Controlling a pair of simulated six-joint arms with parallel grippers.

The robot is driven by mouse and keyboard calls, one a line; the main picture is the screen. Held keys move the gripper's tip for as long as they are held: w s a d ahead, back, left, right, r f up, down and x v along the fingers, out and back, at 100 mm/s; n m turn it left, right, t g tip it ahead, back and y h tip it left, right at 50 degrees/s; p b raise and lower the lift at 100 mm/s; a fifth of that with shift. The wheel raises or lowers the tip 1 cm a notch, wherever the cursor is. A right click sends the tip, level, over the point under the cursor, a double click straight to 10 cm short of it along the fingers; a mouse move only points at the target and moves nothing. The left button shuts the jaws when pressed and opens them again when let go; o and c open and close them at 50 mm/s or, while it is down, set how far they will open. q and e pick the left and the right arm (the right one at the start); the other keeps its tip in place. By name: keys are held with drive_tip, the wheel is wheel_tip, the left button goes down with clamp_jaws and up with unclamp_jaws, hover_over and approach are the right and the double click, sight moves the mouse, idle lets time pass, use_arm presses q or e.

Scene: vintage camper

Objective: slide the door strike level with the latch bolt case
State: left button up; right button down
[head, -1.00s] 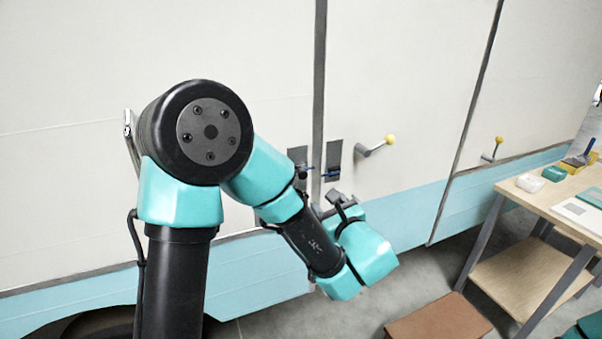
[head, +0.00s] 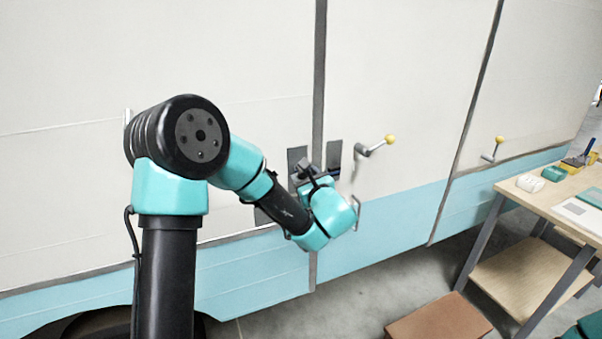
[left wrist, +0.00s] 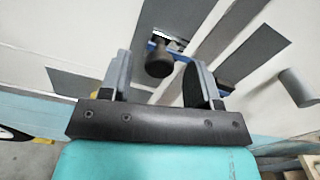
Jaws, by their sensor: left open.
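My left gripper (head: 307,170) is up against the van side at the upright dark seam, beside the left dark plate (head: 297,157). In the left wrist view its two fingers (left wrist: 160,62) stand apart. Between them is a dark round knob on a blue piece, which looks like the door strike (left wrist: 158,66); I cannot tell whether either finger touches it. Right of the seam, the right dark plate (head: 334,152) carries a dark bar, apparently the latch bolt case (head: 334,172); it also shows in the left wrist view (left wrist: 255,54). In the head view my gripper hides the strike.
A lever with a yellow knob (head: 389,140) sticks out right of the plates, and a grab handle (head: 357,212) is below it. A wooden workbench (head: 530,272) stands at the right, with a brown step (head: 438,320) on the floor.

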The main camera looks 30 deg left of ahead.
sight(303, 175)
use_arm(q)
drive_tip(key=shift+x, duration=1.7)
